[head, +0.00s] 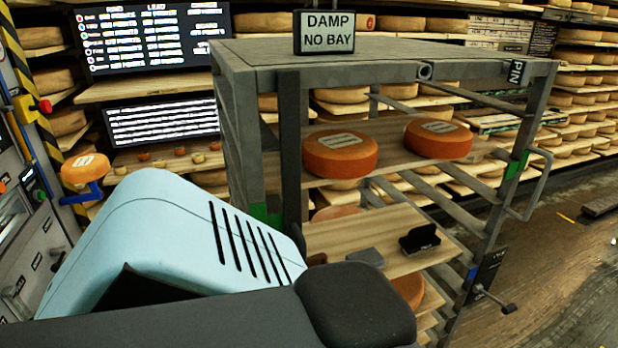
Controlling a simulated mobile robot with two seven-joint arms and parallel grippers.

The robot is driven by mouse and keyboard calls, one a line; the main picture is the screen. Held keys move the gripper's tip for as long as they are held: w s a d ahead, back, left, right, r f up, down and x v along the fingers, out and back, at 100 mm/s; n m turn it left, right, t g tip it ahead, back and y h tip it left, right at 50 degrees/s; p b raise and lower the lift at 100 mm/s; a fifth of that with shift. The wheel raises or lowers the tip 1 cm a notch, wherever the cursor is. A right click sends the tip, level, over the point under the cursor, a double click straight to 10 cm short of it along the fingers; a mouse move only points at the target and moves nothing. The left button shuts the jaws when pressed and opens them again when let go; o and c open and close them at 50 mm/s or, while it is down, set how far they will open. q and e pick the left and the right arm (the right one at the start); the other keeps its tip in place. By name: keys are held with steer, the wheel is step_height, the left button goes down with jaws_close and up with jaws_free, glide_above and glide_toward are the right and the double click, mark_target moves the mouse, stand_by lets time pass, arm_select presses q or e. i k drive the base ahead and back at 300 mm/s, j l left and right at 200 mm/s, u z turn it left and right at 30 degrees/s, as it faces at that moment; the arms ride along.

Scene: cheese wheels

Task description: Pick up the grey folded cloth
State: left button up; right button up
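A small grey block-like thing (366,257), which looks like the grey folded cloth, lies on the wooden middle shelf board (345,235) of the metal rack. Its lower edge is close behind a dark rounded part in the foreground, so I cannot tell whether all of it shows. A black object (420,239) stands to its right on the same board. A small brown thing (317,259) lies to its left, partly hidden. Neither of my grippers shows its fingers in the head view.
The grey rack (400,55) has posts and a top that frame the shelf. Two orange cheese wheels (340,153) (438,138) sit on the board above. A light blue slotted housing (165,235) fills the lower left. The floor at right (570,260) is mostly clear.

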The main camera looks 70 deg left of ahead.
mark_target(371, 255)
steer(key=u, duration=1.8)
